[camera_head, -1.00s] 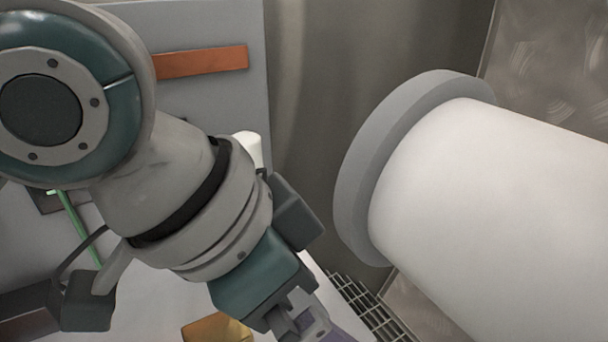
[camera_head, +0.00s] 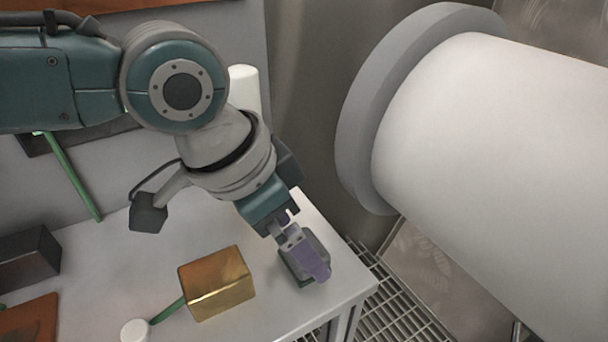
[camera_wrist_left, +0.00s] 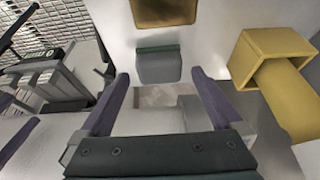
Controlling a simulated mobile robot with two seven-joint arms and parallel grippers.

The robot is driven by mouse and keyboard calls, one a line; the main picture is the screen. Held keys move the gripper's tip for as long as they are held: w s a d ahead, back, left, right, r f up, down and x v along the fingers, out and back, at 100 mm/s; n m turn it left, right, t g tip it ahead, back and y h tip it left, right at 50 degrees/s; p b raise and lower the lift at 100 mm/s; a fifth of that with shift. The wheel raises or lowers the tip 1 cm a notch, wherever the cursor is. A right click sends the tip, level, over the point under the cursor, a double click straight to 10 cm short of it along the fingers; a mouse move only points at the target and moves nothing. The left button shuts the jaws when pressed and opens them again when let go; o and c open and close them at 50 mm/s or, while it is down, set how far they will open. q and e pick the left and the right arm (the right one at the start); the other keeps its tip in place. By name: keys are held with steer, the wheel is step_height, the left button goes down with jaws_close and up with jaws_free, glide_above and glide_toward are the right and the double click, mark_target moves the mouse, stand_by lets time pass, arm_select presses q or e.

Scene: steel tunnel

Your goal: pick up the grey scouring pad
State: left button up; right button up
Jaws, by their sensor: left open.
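The grey scouring pad (camera_head: 319,246), a small block with a green layer, lies near the right end of the pale table. In the head view my left gripper's purple finger partly hides it. In the left wrist view the pad (camera_wrist_left: 158,67) shows just beyond the fingertips, roughly centred between them. My left gripper (camera_head: 304,262) is open and points down at the pad; its two fingers also show in the left wrist view (camera_wrist_left: 160,78). Nothing is held between them. Whether the fingertips touch the pad or the table, I cannot tell.
A golden box (camera_head: 217,284) stands left of the pad. A yellow open box (camera_wrist_left: 272,62) with a yellow cylinder (camera_wrist_left: 287,95) shows in the left wrist view. A white cylinder (camera_head: 244,90) stands behind my arm. The table's right edge is close to the pad, with floor grating (camera_head: 392,300) beyond.

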arm_select(q)
steer(key=shift+x, duration=0.75)
steer(key=shift+c, duration=0.4)
steer(key=c, duration=1.2)
